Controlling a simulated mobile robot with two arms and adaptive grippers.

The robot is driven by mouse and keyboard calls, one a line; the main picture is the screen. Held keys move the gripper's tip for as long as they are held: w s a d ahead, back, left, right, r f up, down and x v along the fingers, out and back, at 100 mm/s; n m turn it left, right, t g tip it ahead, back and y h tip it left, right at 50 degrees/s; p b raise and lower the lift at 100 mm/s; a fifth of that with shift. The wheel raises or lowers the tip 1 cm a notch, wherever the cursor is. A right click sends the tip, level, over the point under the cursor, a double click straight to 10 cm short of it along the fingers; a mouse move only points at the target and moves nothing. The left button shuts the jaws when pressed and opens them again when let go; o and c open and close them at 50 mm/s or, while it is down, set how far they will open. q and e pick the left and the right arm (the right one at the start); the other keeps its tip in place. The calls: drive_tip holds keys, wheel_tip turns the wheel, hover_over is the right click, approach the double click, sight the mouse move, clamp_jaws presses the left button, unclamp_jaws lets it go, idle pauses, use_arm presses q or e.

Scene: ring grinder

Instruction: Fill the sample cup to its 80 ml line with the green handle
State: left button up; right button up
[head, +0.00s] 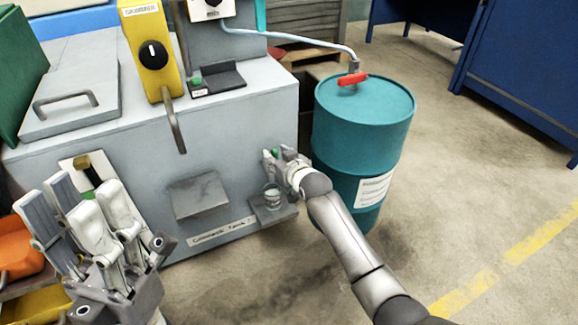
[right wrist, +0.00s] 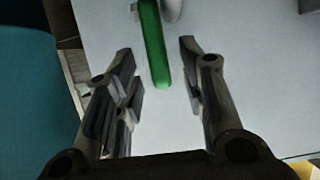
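The green handle (right wrist: 153,45) hangs as a long bar between the spread fingers of my right gripper (right wrist: 155,85) in the right wrist view. The fingers show gaps on both sides of it. In the head view only a bit of the green handle (head: 274,153) shows at the tank's front, beside my right gripper (head: 280,157). The small clear sample cup (head: 271,196) stands upright on a small ledge (head: 286,214) below that gripper. Its level and line are too small to read. My left gripper (head: 85,210) is open and empty at lower left.
A teal drum (head: 350,130) with a red lever (head: 352,79) stands right of my right gripper. An orange bin (head: 18,250) is at far left. The right floor is open.

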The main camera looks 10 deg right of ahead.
drive_tip(key=v, duration=0.9)
drive_tip(key=shift+w, duration=0.1)
